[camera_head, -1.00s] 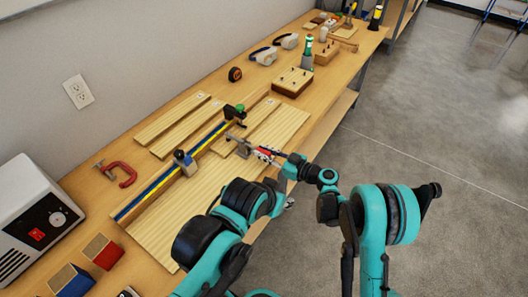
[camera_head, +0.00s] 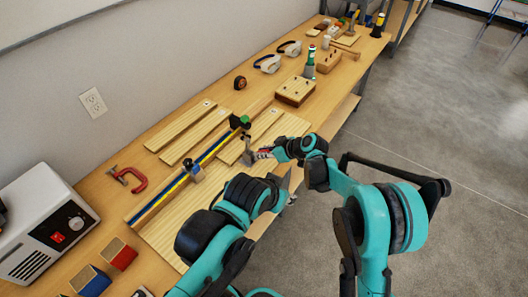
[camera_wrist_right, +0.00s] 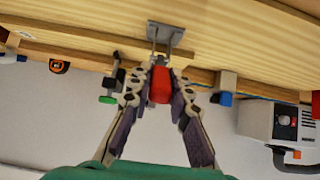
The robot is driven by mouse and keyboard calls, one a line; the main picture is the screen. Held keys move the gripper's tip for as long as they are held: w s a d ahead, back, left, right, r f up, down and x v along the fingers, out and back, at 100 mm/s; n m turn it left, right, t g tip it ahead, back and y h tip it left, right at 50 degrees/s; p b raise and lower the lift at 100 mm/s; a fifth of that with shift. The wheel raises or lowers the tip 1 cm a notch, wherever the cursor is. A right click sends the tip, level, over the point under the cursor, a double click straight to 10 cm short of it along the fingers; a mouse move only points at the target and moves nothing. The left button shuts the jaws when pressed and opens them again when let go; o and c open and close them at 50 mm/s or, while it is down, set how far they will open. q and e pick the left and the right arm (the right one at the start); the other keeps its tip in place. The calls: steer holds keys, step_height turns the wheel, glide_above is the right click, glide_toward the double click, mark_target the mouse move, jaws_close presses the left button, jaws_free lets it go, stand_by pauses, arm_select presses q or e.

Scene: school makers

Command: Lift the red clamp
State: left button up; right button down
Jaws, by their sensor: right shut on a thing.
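A small clamp with a red handle and grey metal base (camera_head: 248,157) is over the pale boards in the middle of the bench. My right gripper (camera_head: 264,153) is at it. In the right wrist view, the fingers of my right gripper (camera_wrist_right: 160,88) are closed on the red handle (camera_wrist_right: 160,86), one on each side. The grey base plate (camera_wrist_right: 165,35) shows beyond the fingertips. I cannot tell whether it touches the board. A separate red C-clamp (camera_head: 130,180) lies at the left of the bench, apart from my gripper.
A long blue and yellow bar clamp (camera_head: 178,182) lies across the boards, close to the held clamp. A white machine (camera_head: 45,222) stands at the near left. A drilled wooden block (camera_head: 296,91) and safety goggles (camera_head: 267,64) are farther along the bench (camera_head: 180,113).

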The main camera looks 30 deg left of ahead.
stand_by(0.4)
steer(key=c, duration=1.4)
jaws_free()
steer(key=shift+a, duration=0.1)
steer(key=v, duration=1.2)
steer(key=shift+r, duration=0.1)
